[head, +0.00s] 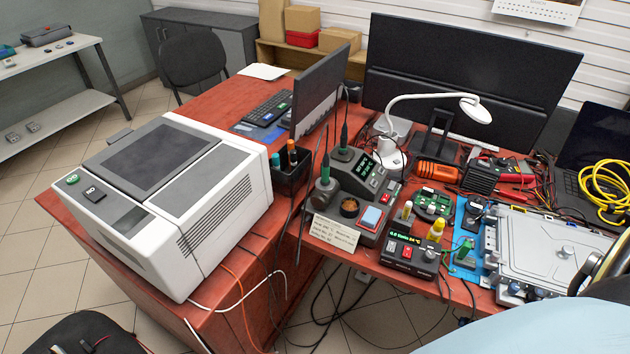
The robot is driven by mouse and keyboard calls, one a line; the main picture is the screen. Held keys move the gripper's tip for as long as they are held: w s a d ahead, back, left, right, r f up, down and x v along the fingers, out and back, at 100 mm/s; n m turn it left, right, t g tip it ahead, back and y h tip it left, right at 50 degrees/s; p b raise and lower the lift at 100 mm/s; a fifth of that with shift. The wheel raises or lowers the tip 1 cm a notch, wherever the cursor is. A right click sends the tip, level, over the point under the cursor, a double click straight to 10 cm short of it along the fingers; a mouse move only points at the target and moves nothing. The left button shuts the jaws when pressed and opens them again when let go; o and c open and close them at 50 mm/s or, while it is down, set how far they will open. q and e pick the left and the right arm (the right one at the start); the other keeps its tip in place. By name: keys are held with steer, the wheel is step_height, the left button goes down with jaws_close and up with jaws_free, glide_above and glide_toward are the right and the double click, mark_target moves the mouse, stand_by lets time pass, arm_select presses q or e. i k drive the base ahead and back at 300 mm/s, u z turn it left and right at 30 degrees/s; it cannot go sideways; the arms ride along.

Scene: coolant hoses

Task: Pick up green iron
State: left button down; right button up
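Two soldering irons with green grips and dark tips stand upright in the soldering station (368,178) on the red desk. The nearer green iron (325,172) sits in a round grey holder at the station's left front. The other green iron (344,135) stands a little behind it and to the right. Their lower ends are hidden in the holders. Neither of my grippers shows in the head view.
A white desktop machine (175,200) fills the desk's left part. A black pen cup (291,172) stands left of the irons, with a monitor (320,90) behind. A paper label (335,233), a small display unit (408,250) and several cables crowd the front.

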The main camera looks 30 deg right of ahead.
mark_target(325, 181)
steer(key=k, duration=0.75)
steer(key=z, duration=0.8)
steer(key=i, duration=1)
